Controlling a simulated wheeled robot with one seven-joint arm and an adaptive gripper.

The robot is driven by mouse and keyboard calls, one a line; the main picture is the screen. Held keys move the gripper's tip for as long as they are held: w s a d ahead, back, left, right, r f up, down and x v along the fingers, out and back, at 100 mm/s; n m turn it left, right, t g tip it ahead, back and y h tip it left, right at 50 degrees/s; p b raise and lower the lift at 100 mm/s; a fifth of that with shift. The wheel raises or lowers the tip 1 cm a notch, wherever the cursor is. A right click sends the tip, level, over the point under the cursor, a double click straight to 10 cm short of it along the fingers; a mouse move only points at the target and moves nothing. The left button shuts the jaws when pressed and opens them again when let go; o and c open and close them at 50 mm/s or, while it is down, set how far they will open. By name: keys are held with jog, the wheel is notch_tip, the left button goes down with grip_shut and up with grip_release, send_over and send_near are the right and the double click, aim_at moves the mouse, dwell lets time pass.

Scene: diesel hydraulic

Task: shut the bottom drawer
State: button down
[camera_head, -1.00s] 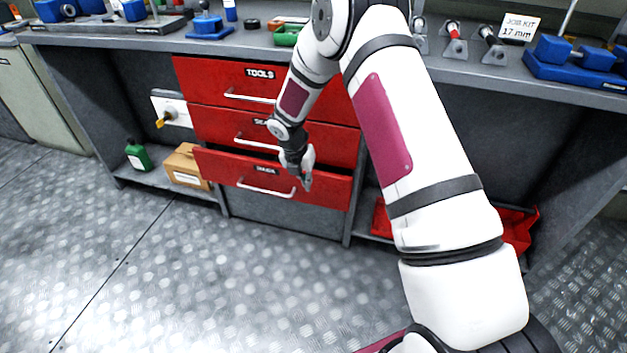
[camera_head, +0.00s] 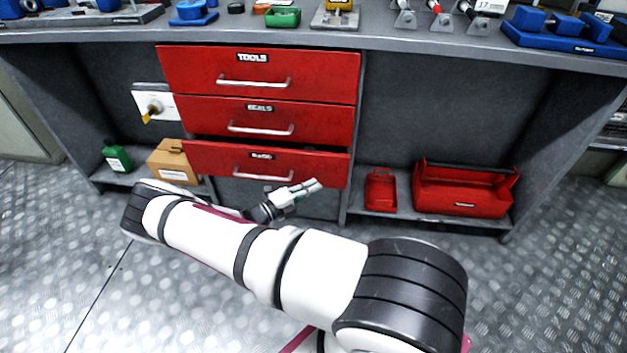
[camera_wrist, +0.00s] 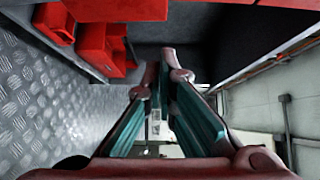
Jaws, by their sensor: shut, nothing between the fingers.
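The bottom drawer (camera_head: 215,160) of the red drawer unit stands partly open, its front sticking out past the drawers above, with a dark gap over its top edge. A horizontal silver handle (camera_head: 262,176) runs across its front. My gripper (camera_head: 318,185) is shut and empty, in front of the right lower part of that drawer front in the head view. Whether it touches the drawer I cannot tell. In the wrist view the two fingers (camera_wrist: 163,62) lie close together with nothing between them. A red surface at the top of that view appears to be the drawer front.
The tools drawer (camera_head: 190,70) and the middle drawer (camera_head: 195,112) are closed. A red can (camera_head: 381,190) and red toolbox (camera_head: 464,190) stand on the right shelf. The floor in front is open.

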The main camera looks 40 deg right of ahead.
aim_at(335, 160)
jog(key=shift+w+d+b, duration=0.2)
jog(key=shift+d+b, duration=0.2)
jog(key=shift+d, duration=1.6)
jog(key=shift+w+d+b, duration=0.25)
jog(key=shift+d+b, duration=0.1)
jog(key=shift+d, duration=1.7)
jog(key=shift+w+d+b, duration=0.2)
jog(key=shift+d+b, duration=0.2)
jog(key=shift+d, duration=1.6)
jog(key=d+b, duration=0.1)
jog(key=w+d+b, duration=0.2)
jog(key=shift+w+d+f, duration=0.1)
jog(key=shift+w+f, duration=0.15)
jog(key=shift+w+d+r+b, duration=0.1)
jog(key=shift+w+d+b, duration=0.25)
jog(key=shift+d+b, duration=0.15)
jog(key=shift+w+r, duration=0.1)
jog(key=shift+r, duration=0.05)
